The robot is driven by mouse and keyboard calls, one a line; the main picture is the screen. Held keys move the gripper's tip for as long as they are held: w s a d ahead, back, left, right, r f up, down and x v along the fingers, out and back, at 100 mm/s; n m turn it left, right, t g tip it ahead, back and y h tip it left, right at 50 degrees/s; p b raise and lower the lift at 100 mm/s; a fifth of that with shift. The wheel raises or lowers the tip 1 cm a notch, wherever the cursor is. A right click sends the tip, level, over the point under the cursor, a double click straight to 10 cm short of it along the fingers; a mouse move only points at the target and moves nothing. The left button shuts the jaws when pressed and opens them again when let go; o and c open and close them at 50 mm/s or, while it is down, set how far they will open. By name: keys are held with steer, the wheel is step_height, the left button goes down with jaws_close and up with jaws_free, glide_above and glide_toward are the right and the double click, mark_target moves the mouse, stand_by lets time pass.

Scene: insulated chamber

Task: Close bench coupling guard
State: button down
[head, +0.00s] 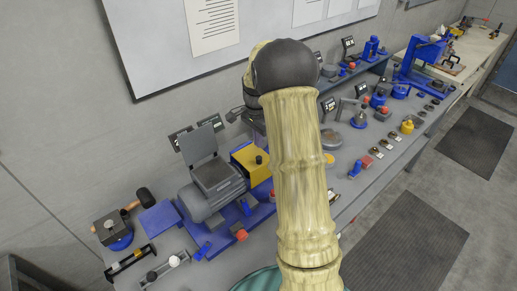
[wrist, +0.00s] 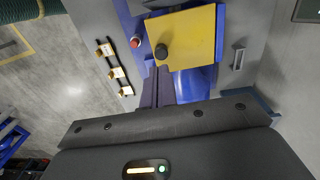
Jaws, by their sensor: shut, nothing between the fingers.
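The coupling guard is a yellow cover with a black knob. In the head view the guard (head: 243,155) stands on the blue bench unit, right of the grey motor (head: 203,198). In the wrist view the guard (wrist: 192,35) shows as a broad yellow panel, with its knob (wrist: 162,52) near the left edge. I cannot tell how it sits on its base. My gripper (wrist: 158,75) is shut and empty, its dark fingers just below the knob in the wrist view. Contact with the guard cannot be made out. My arm hides the gripper in the head view.
A raised grey lid (head: 198,143) stands above the motor. A red button (wrist: 136,42) is left of the knob. Small tagged parts (wrist: 117,72) lie along the bench edge. A mallet (head: 143,196) lies at the left end.

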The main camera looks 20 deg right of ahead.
mark_target(259, 158)
step_height(259, 158, down, 5)
steer(key=shift+s+p, duration=0.1)
steer(key=shift+p, duration=0.8)
steer(key=shift+f, duration=0.3)
steer(key=shift+f, duration=0.3)
steer(key=shift+s, duration=0.1)
steer(key=shift+r, duration=0.15)
